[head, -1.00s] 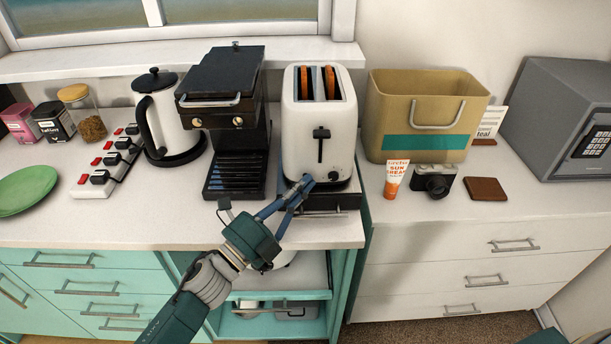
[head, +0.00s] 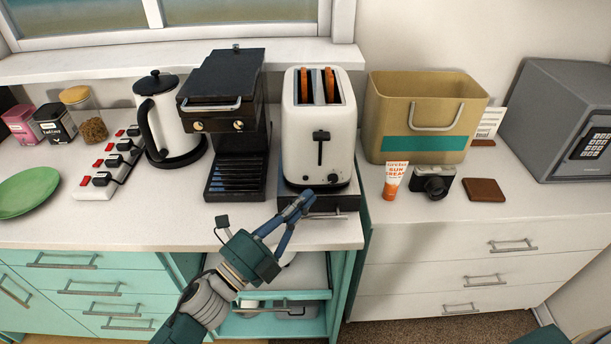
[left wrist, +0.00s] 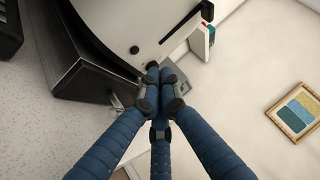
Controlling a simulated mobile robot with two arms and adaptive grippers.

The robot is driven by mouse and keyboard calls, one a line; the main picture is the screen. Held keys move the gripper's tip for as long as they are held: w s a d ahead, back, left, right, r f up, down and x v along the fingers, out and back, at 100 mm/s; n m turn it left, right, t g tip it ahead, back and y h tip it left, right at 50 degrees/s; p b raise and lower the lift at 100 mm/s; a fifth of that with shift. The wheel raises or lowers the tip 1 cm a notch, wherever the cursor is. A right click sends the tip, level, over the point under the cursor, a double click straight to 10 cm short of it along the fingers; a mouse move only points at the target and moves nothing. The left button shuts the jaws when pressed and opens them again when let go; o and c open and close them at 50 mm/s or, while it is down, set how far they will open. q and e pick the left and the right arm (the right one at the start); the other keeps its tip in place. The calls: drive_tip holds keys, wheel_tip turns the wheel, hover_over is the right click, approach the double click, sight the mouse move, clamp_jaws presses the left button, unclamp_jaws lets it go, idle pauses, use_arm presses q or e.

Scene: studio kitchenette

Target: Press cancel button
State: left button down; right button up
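A white toaster (head: 321,115) stands on the counter with two slices of toast (head: 318,85) showing in its slots. Its black lever (head: 321,137) is on the front, near the upper end of its slit. A dark knob (head: 333,178) sits low on the front. In the left wrist view the toaster (left wrist: 150,22) fills the top, with a small dark round spot (left wrist: 134,49) on its face. My left gripper (head: 303,198) is in front of and below the toaster's lower front. Its fingertips (left wrist: 161,78) are together and hold nothing. I cannot tell which control is the cancel button. My right gripper is not visible.
The toaster stands on a dark box (head: 345,203) at the counter's front edge. A black coffee machine (head: 235,150) is close on its left. A tan basket (head: 425,100), a sunscreen tube (head: 394,181) and a camera (head: 433,182) are on its right.

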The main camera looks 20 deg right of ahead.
use_arm(q)
drive_tip(key=shift+s+a+p, duration=0.15)
drive_tip(key=shift+s+a, duration=0.05)
drive_tip(key=shift+s, duration=0.5)
drive_tip(key=shift+s+a+p, duration=0.15)
drive_tip(key=shift+s+a, duration=0.05)
drive_tip(key=shift+s, duration=0.45)
